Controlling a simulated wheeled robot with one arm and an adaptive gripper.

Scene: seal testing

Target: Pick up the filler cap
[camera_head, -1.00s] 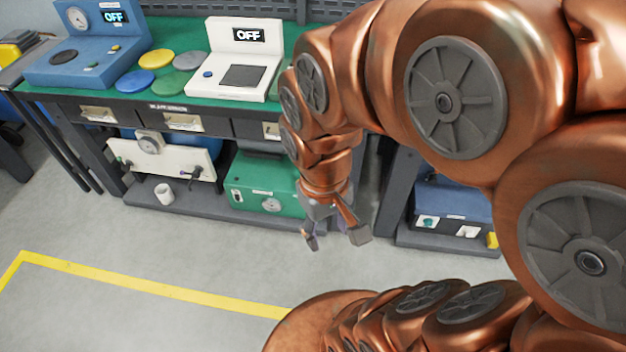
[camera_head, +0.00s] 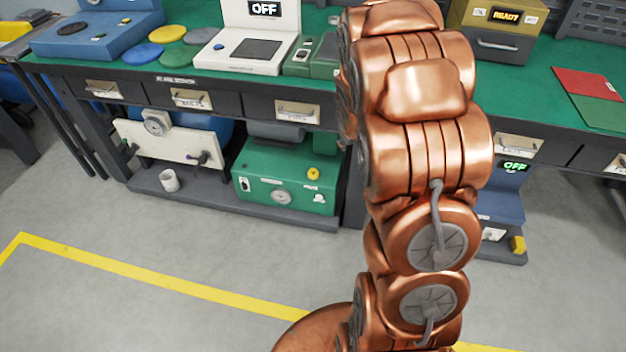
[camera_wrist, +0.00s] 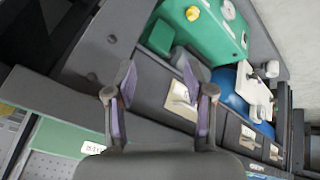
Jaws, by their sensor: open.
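In the wrist view the yellow cap (camera_wrist: 192,13) shows near the top edge, on the green housing (camera_wrist: 212,38). My gripper (camera_wrist: 158,85) is open and empty, its two fingers spread apart. The cap lies beyond the fingertips in that view, apart from them. In the head view my gripper is hidden behind my arm.
The bench's drawer fronts (camera_head: 192,99) overhang the lower shelf. A yellow block (camera_head: 517,244) is at the lower right. The floor in front is clear.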

